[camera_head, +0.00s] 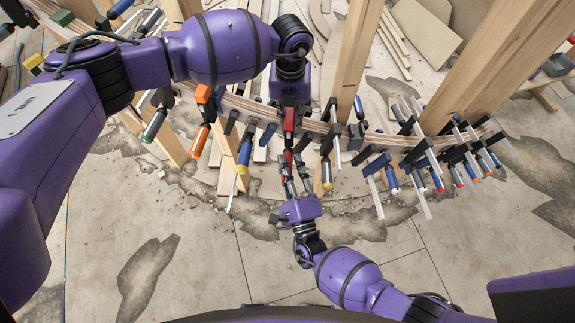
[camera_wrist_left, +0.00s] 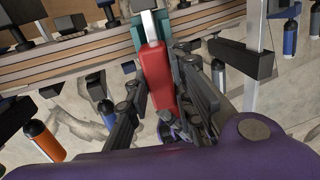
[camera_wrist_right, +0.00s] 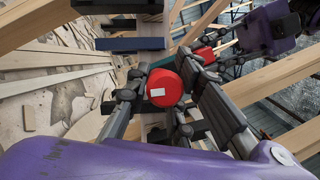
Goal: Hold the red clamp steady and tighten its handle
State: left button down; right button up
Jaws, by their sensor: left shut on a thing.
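The red clamp (camera_wrist_left: 157,75) sits on the curved laminated wood stringer (camera_wrist_left: 90,58); its red body also shows in the head view (camera_head: 289,120). My left gripper (camera_head: 290,108) is shut on the clamp body; its dark fingers flank the red bar in the left wrist view (camera_wrist_left: 160,85). The clamp's round red handle (camera_wrist_right: 164,88) points toward my right wrist camera. My right gripper (camera_head: 293,178) is below the clamp, its fingers spread on both sides of the handle (camera_wrist_right: 165,95). Whether they touch it is unclear.
Several other clamps line the stringer: an orange-handled one (camera_head: 200,140) and a blue-and-yellow one (camera_head: 244,152) at left, a yellow-handled one (camera_head: 327,172) close at right. Wooden posts (camera_head: 357,50) rise behind. The cracked floor (camera_head: 150,240) in front is open.

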jog(key=shift+f, duration=0.1)
grip_shut()
